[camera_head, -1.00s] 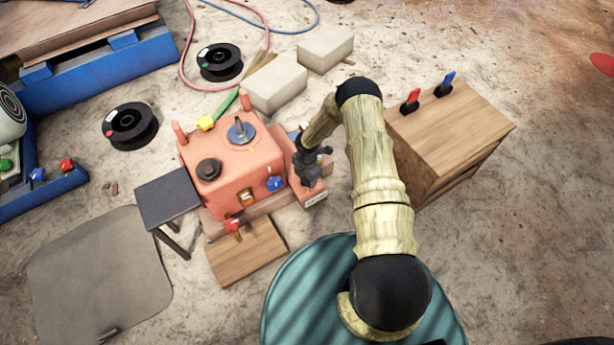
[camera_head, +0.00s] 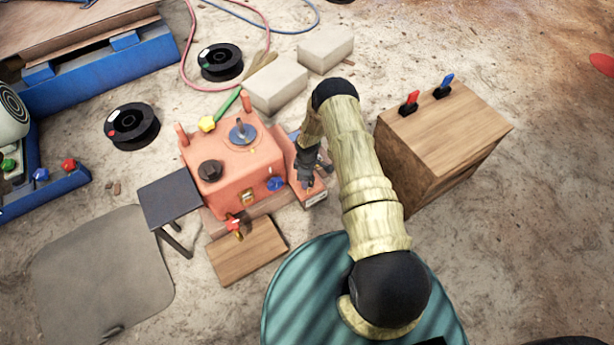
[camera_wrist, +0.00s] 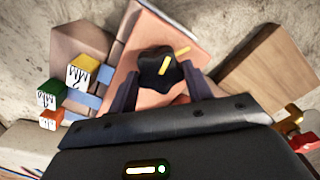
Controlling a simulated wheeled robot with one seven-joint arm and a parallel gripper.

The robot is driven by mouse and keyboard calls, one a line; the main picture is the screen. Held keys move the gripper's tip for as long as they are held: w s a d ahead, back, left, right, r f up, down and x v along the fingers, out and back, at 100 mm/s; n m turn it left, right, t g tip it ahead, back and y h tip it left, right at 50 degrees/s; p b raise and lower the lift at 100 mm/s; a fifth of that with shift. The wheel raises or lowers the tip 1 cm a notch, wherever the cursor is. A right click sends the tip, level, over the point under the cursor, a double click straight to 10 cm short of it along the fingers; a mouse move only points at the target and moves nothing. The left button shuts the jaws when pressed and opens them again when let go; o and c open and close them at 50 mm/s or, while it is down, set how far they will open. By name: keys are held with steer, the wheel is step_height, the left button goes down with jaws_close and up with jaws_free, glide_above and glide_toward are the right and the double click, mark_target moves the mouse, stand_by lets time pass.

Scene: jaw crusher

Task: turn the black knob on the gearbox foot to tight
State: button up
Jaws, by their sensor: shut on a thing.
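The gearbox (camera_head: 228,185) is a salmon-red box left of my arm in the head view. Its low foot (camera_head: 312,192) sticks out at its right side. In the wrist view, the black lobed knob (camera_wrist: 152,66) with a yellow pointer stripe sits on the salmon foot (camera_wrist: 150,28). The stripe points to the upper right there. My gripper (camera_wrist: 160,76) has a dark finger on either side of the knob and is shut on it. In the head view my gripper (camera_head: 309,176) is at the foot and hides the knob.
The gearbox top carries another black knob (camera_head: 210,171), a blue disc (camera_head: 243,133) and a yellow knob (camera_head: 207,123). A red-handled brass valve (camera_head: 234,226) is at its front. A wooden cabinet (camera_head: 445,140) with red and blue switches stands right of my arm. Pale blocks (camera_head: 277,86) lie behind.

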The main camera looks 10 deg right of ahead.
steer(key=m, duration=0.3)
steer(key=shift+w+m, duration=0.1)
steer(key=shift+m, duration=0.3)
steer(key=shift+m+p, duration=0.35)
steer(key=shift+m, duration=1.55)
steer(key=o, duration=1)
steer(key=shift+r, duration=0.1)
step_height(320, 180, up, 17)
steer(key=p, duration=0.6)
steer(key=shift+r, duration=0.1)
